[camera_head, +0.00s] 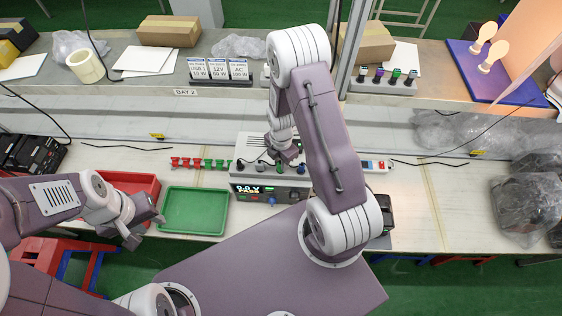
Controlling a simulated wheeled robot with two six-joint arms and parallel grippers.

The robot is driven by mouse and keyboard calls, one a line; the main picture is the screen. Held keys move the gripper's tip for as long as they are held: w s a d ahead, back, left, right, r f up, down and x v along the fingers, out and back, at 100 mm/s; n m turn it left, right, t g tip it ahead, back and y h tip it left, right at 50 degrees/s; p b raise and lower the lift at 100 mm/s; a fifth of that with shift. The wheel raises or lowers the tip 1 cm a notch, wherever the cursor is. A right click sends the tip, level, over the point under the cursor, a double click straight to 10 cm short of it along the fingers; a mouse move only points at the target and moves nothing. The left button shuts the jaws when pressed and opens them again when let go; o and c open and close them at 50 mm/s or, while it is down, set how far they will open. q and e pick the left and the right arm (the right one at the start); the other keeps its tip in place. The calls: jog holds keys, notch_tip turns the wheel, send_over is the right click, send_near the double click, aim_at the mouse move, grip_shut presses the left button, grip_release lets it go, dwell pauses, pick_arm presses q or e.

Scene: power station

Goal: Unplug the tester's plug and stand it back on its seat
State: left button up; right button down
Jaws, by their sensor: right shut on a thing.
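The tester (270,183) is a pale box on the bench with a lit display reading "0.0 V" and "PASS", with knobs below. Several dark and green pieces stand along its top, and a thin dark cable loops there. My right gripper (288,158) reaches down over the top of the tester and is shut on the plug, which is mostly hidden by the fingers. I cannot tell whether the plug is in a socket or lifted clear. My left gripper (146,230) is open and empty, in front of the red tray and left of the green tray.
A green tray (194,232) and a red tray (150,182) lie left of the tester. Red and green pieces (200,164) stand in a row behind them. A dark device (385,208) is at the right. Wrapped items (527,205) sit at far right.

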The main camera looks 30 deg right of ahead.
jog(key=shift+f, duration=0.1)
jog(key=c, duration=1.2)
grip_release()
jog(key=shift+r, duration=0.25)
notch_tip(320, 180, up, 9)
jog(key=shift+f+b, duration=0.15)
jog(key=shift+b, duration=1.1)
